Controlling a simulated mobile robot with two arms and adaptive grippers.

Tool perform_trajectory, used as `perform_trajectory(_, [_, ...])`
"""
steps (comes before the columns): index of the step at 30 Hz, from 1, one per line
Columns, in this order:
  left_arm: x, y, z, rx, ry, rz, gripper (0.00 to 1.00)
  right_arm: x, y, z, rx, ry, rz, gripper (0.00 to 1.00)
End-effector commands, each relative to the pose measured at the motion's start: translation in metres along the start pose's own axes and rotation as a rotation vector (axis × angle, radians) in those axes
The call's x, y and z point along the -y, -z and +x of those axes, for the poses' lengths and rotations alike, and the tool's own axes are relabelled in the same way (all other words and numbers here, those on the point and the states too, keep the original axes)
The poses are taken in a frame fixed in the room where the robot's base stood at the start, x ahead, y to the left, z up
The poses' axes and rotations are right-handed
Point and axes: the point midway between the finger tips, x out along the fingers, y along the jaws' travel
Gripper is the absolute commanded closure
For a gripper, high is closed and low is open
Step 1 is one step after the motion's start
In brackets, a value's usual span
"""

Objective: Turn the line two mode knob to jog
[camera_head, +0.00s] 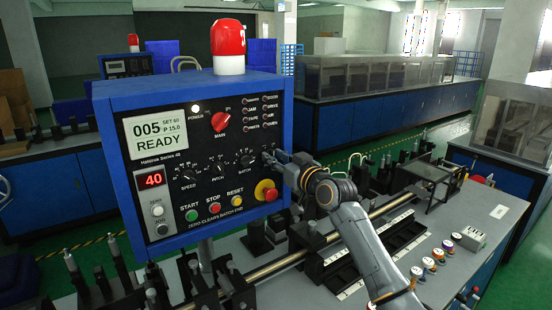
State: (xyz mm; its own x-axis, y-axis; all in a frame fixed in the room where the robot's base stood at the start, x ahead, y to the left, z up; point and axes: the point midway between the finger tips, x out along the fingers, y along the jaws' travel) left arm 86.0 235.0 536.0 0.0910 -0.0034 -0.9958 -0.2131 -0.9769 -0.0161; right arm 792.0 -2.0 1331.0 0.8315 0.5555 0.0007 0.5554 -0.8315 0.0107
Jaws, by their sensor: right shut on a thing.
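A blue control box (112,104) with a black front panel stands in the middle left. My right gripper (272,158) reaches it from the right and is shut on the rightmost knob of the middle row, beside the knob marked BATCH (247,161). The fingers hide that knob, its label and its pointer, so I cannot tell its setting. The knobs marked SPEED (188,176) and PITCH (218,169) sit further left in the row. A red MAIN switch (220,122) is above. My left gripper is not in view.
A red and yellow stop button (266,191) sits just below my right gripper. START (192,215), STOP (215,208) and RESET (237,201) buttons line the lower panel. A display (154,137) reads READY. A metal rod (275,266) runs along the grey bench below.

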Motion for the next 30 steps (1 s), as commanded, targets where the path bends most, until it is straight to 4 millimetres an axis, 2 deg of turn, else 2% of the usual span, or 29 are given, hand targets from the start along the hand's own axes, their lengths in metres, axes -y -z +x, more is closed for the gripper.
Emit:
perform_trajectory(15, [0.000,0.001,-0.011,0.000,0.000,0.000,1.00,0.000,0.000,0.000,0.001,0.000,0.416,1.00])
perform_trajectory(30, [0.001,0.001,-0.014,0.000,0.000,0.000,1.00,0.000,-0.001,0.000,0.002,0.001,0.550,1.00])
